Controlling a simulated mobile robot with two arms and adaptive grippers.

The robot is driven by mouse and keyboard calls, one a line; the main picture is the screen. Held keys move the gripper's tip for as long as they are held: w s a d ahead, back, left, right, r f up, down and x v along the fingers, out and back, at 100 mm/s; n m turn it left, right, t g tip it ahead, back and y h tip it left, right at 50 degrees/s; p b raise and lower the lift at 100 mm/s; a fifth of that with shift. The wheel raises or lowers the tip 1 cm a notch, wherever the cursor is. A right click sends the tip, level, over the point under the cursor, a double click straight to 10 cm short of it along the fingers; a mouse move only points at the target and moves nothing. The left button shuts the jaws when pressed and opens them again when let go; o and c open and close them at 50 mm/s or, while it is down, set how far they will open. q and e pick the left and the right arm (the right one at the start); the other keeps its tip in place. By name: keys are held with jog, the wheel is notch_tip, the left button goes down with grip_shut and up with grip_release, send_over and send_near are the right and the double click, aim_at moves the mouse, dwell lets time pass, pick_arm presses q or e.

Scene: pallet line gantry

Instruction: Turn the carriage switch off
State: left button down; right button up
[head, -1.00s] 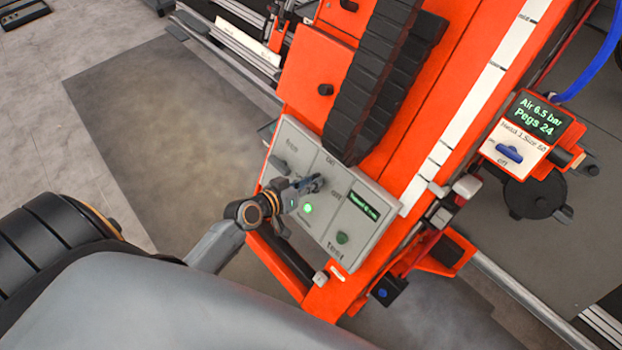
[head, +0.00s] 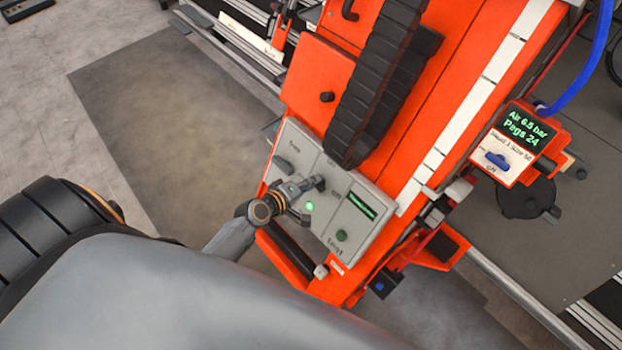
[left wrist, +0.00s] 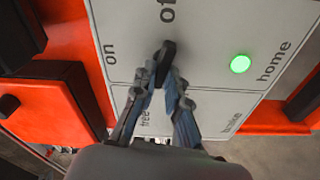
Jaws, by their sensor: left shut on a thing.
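The carriage switch is a black knob (left wrist: 165,60) on a grey control panel (head: 325,163). In the left wrist view, "on" is printed to its left and a cut-off word starting "of" above it. My left gripper (head: 316,183) is at the panel, shut on the knob, with a finger on either side of it in the left wrist view (left wrist: 163,78). The knob's top end leans up toward the "of" print; its lower part is hidden by the fingers. A green lamp (head: 309,206) beside it is lit. My right gripper is not in view.
The panel also has a dark knob (head: 283,164), a small display (head: 362,204) and a green button (head: 341,236). A black cable chain (head: 375,85) rises close behind the gripper. A separate blue switch (head: 497,161) sits under a display at right.

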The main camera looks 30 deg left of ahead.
pick_arm(q)
jog(key=shift+a+n+p, duration=0.1)
jog(key=shift+n+p, duration=0.45)
jog(key=shift+n, duration=0.75)
jog(key=c, duration=1.4)
grip_release()
jog(key=shift+f, duration=0.1)
jog(key=shift+o, duration=0.2)
jog(key=v, duration=1.2)
